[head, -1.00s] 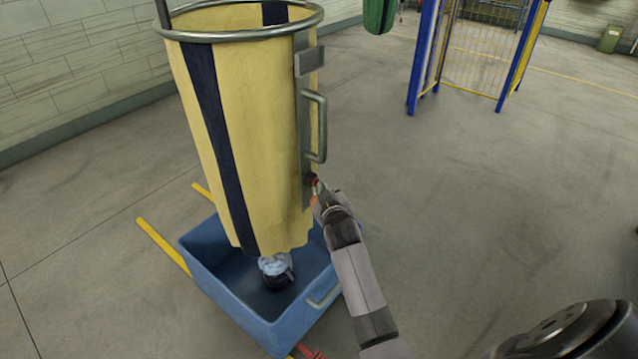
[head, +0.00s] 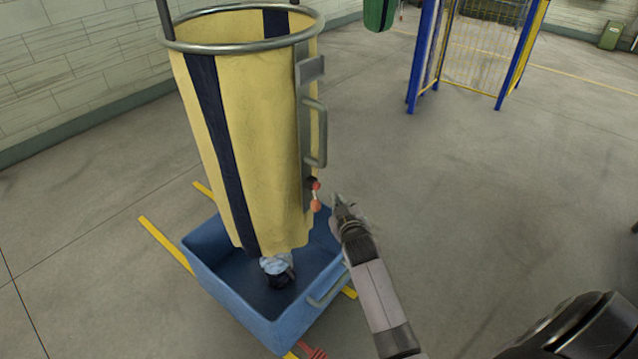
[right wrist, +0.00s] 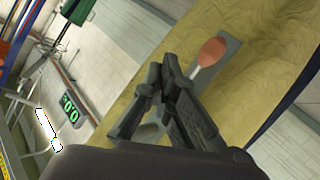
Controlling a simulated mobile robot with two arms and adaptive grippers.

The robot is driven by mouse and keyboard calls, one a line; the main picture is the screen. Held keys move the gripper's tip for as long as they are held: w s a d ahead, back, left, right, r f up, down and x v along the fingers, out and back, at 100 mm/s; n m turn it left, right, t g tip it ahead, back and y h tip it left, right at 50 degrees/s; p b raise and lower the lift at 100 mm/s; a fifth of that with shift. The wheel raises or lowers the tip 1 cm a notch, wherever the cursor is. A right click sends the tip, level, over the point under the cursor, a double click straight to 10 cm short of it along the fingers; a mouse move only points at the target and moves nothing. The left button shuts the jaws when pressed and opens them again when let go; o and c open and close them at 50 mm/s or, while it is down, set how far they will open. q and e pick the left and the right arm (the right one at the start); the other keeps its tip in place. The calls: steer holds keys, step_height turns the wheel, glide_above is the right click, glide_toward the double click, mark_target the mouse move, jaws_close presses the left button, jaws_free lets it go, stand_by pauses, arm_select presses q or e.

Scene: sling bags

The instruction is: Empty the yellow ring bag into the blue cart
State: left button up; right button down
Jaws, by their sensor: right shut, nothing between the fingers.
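The yellow ring bag (head: 265,130) with dark blue stripes hangs upright from a metal ring, its lower end over the blue cart (head: 224,289). A light blue and dark bundle (head: 277,270) shows beneath the bag's lower edge, inside the cart. A small red-orange lever (head: 315,206) sits low on the bag's metal side strip, below a handle (head: 319,130). The lever's orange knob also shows in the right wrist view (right wrist: 212,52). My right gripper (head: 340,202) is shut and empty, just right of the lever and apart from it. My left gripper is not in view.
A blue and yellow mesh frame (head: 480,55) stands at the back right, with a green bag (head: 379,14) hanging near it. Yellow floor lines (head: 165,243) run beside the cart. The floor to the right is clear.

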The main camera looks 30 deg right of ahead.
steer(key=shift+s+d+p, duration=0.35)
steer(key=shift+s, duration=0.5)
steer(key=s+a+f+g+y, duration=0.15)
steer(key=s+a+f, duration=0.25)
steer(key=s+f, duration=0.5)
steer(key=s+a+f+n+g+y, duration=0.1)
steer(key=s+a+f+g, duration=0.25)
steer(key=f, duration=0.95)
steer(key=s+a+f+g+y, duration=0.2)
steer(key=s+a+f, duration=0.2)
steer(key=s+f, duration=0.45)
steer(key=s+a+f+g, duration=0.1)
steer(key=s+f, duration=0.3)
steer(key=s, duration=0.5)
steer(key=s+a+f+g, duration=0.1)
steer(key=s+f, duration=0.4)
steer(key=s, duration=0.5)
steer(key=s+a+f+g, duration=0.1)
steer(key=s+f+g, duration=0.2)
steer(key=s, duration=0.7)
step_height(320, 180, down, 2)
steer(key=shift+s+f+g+y, duration=0.25)
steer(key=shift+g+y, duration=0.05)
steer(key=shift+y, duration=0.05)
